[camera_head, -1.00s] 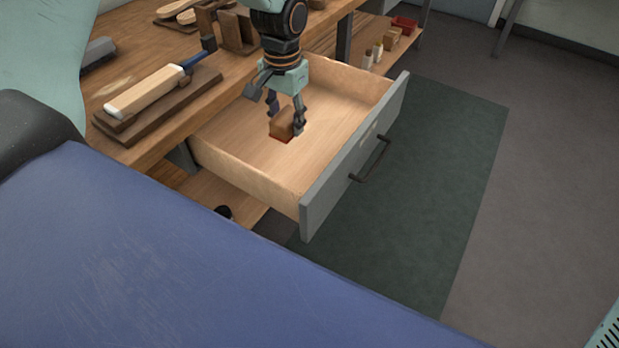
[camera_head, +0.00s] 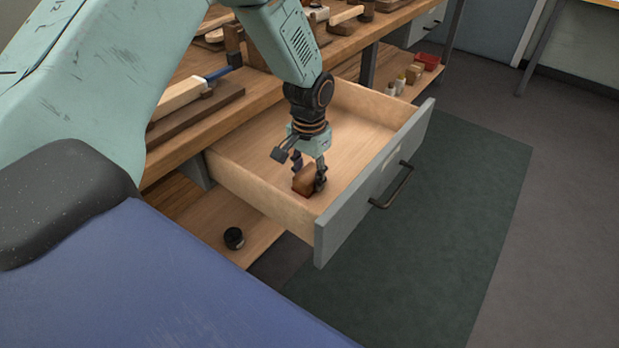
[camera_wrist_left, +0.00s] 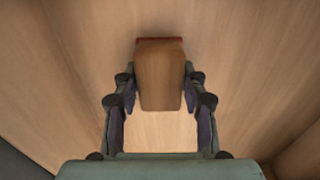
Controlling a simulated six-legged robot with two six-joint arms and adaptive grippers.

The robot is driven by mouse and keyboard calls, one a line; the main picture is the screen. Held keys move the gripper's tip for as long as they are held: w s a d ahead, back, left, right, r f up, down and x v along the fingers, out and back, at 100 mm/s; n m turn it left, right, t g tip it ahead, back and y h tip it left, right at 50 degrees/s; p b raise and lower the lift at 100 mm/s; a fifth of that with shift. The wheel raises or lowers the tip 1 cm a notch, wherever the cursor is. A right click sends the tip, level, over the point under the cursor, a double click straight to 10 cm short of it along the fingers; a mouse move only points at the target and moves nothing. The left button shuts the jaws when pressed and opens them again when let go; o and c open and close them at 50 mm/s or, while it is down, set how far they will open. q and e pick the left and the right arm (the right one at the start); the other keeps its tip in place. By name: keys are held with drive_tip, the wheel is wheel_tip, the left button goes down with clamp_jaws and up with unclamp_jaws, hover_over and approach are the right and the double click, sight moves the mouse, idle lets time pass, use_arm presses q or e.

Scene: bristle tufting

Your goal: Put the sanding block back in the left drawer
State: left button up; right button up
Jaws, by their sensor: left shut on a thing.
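The sanding block (camera_head: 305,181) is a small brown block with a red strip along its bottom edge. My left gripper (camera_head: 309,180) is shut on it, inside the open drawer (camera_head: 352,125). The block is low over the drawer floor; I cannot tell whether it touches. In the left wrist view the sanding block (camera_wrist_left: 160,75) sits between the two fingers of my left gripper (camera_wrist_left: 159,90), with the pale wooden drawer floor around it. The drawer has a grey front with a dark handle (camera_head: 392,186). My right gripper is not in view.
The workbench (camera_head: 190,145) holds a brush-like wooden piece with a blue end (camera_head: 192,93) on a dark board. Small bottles and a red bin (camera_head: 427,61) stand on the shelf behind. A second grey drawer (camera_head: 427,23) is closed.

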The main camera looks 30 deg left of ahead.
sight(309, 173)
use_arm(q)
drive_tip(key=shift+w+d+r, duration=0.1)
drive_tip(key=o, duration=1.1)
drive_tip(key=shift+f, duration=0.2)
wheel_tip(309, 173, up, 12)
drive_tip(key=p, duration=0.5)
drive_tip(key=shift+r, duration=0.25)
